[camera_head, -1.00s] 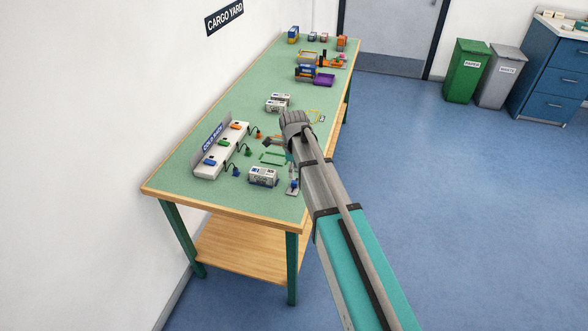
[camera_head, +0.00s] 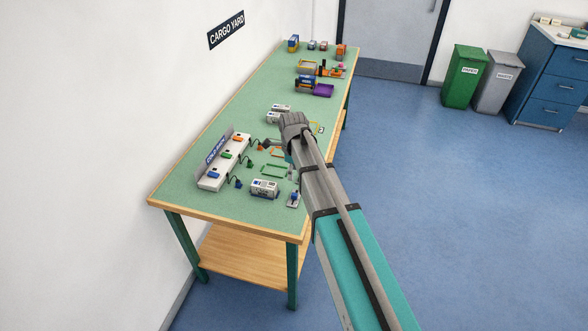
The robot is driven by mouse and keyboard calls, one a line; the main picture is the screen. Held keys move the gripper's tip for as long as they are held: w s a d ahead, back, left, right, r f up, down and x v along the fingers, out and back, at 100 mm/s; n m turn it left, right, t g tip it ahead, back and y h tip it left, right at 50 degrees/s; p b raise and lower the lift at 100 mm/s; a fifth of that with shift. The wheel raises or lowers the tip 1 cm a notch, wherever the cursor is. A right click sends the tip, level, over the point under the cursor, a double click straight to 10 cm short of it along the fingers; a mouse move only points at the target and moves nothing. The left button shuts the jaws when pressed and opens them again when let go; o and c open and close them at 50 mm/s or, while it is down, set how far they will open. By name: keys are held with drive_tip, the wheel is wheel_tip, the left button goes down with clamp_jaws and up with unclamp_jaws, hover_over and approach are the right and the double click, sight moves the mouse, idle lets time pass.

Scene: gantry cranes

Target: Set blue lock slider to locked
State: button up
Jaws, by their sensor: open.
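A small grey plate with a blue knob (camera_head: 293,199) lies near the table's right edge, beside a white container (camera_head: 264,188). It looks like the blue lock slider, but its setting is too small to tell. A blue piece (camera_head: 214,173) also sits at the near end of the white panel. My gripper (camera_head: 268,144) is over the middle of the table, to the right of the panel's far end. It looks empty and touches nothing that I can make out. My arm's links hide part of the table's right side.
The long green table (camera_head: 180,190) holds a white panel (camera_head: 207,183) with coloured pieces and cables. Coloured frames, such as a green one (camera_head: 274,170), lie on the tabletop. More containers and a purple tray (camera_head: 323,90) stand farther back.

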sight(294, 194)
drive_tip(key=shift+s+a, duration=0.15)
drive_tip(key=shift+s, duration=0.2)
idle(0.3)
drive_tip(key=shift+w+d, duration=0.25)
drive_tip(key=shift+w, duration=0.4)
drive_tip(key=shift+w+d, duration=0.2)
drive_tip(key=shift+w, duration=0.4)
drive_tip(key=shift+f, duration=0.15)
wheel_tip(294, 194, down, 14)
drive_tip(key=b, duration=1.3)
drive_tip(key=shift+r+b, duration=0.25)
drive_tip(key=shift+b, duration=0.15)
clamp_jaws()
